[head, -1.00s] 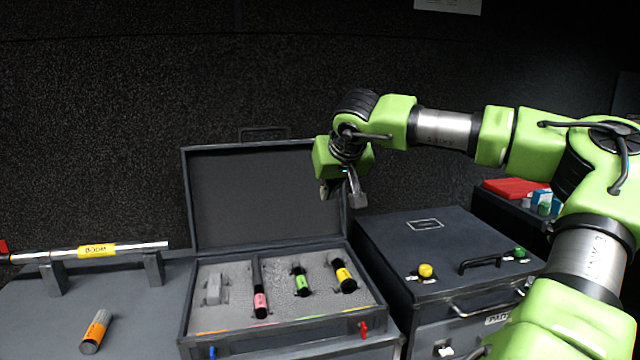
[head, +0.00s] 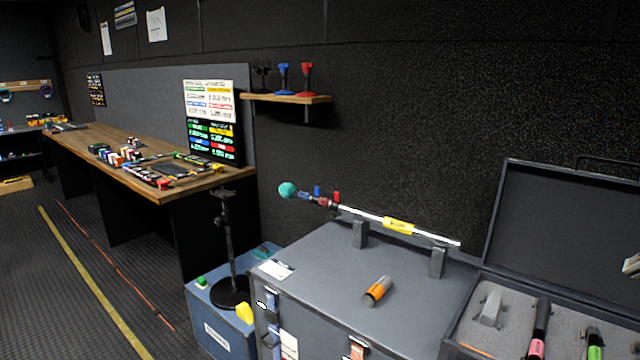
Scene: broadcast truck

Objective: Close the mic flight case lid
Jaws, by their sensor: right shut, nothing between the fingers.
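The mic flight case (head: 462,343) is at the lower right of the head view, cut off by the right and bottom edges. Its dark lid (head: 565,215) stands open, upright and leaning slightly back at the rear. Grey foam in the case holds a pale grey block (head: 490,306), a pink-banded mic (head: 538,335) and a green-banded mic (head: 593,345). Only a small tip of my right gripper (head: 631,264) shows at the right edge, in front of the open lid. It is shut and empty. My left gripper is out of view.
A blue case (head: 215,318) with a black stand (head: 226,240) is farther left. A long wooden desk (head: 110,150) runs along the wall. The floor at left is open.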

